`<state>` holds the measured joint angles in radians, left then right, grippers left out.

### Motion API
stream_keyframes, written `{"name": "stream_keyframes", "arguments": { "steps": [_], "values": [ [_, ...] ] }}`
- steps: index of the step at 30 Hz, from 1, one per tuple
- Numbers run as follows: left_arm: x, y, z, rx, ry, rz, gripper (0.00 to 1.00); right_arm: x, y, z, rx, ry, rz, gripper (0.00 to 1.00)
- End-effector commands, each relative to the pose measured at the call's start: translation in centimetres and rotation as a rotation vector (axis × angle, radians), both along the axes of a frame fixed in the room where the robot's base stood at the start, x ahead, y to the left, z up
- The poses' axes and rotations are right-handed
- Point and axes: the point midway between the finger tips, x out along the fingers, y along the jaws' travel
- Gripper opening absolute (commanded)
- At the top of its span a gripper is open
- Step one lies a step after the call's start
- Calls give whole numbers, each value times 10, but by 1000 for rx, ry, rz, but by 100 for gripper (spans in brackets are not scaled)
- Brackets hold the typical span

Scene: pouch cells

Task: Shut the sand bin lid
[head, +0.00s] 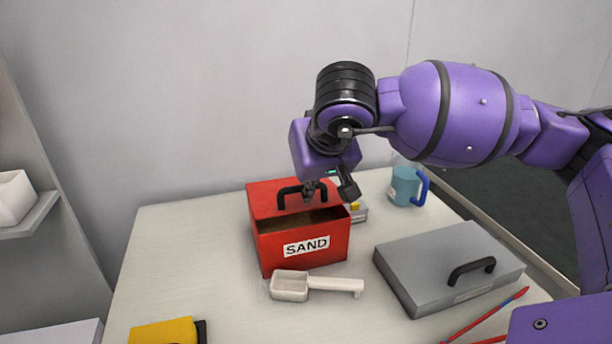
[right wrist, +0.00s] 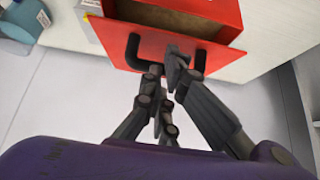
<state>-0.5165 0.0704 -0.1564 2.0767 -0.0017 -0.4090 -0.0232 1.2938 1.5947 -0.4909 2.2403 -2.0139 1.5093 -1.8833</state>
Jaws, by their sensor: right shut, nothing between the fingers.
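The red sand bin (head: 322,253) stands at the back middle of the table, with a white SAND label on its front. Its lid (head: 268,203) is tilted up at the back, and the dark inside shows between lid and front wall. The lid carries a black handle (head: 283,199), also seen in the right wrist view (right wrist: 133,50). My right gripper (head: 309,190) is shut and empty at the handle. In the right wrist view its fingertips (right wrist: 174,62) lie between the handle's two ends, close to the lid; contact is unclear. My left gripper is out of view.
A white scoop (head: 290,287) lies just before the bin. A grey case (head: 440,262) with a black handle lies to the right. A blue jug (head: 404,187) and a small box (head: 358,213) stand behind. A yellow item (head: 163,331) lies front left. The table's left side is clear.

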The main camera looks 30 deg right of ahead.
Motion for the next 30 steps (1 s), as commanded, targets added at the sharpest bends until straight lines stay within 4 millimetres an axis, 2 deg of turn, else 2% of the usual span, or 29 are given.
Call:
{"name": "stream_keyframes", "arguments": {
  "steps": [6,24,30],
  "values": [
    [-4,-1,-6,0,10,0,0,-1,0,-7,0,0,0,0],
    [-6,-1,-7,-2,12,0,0,-1,0,-9,0,0,0,0],
    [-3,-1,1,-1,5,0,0,-4,-1,4,-1,-3,-1,0]
  ]
}}
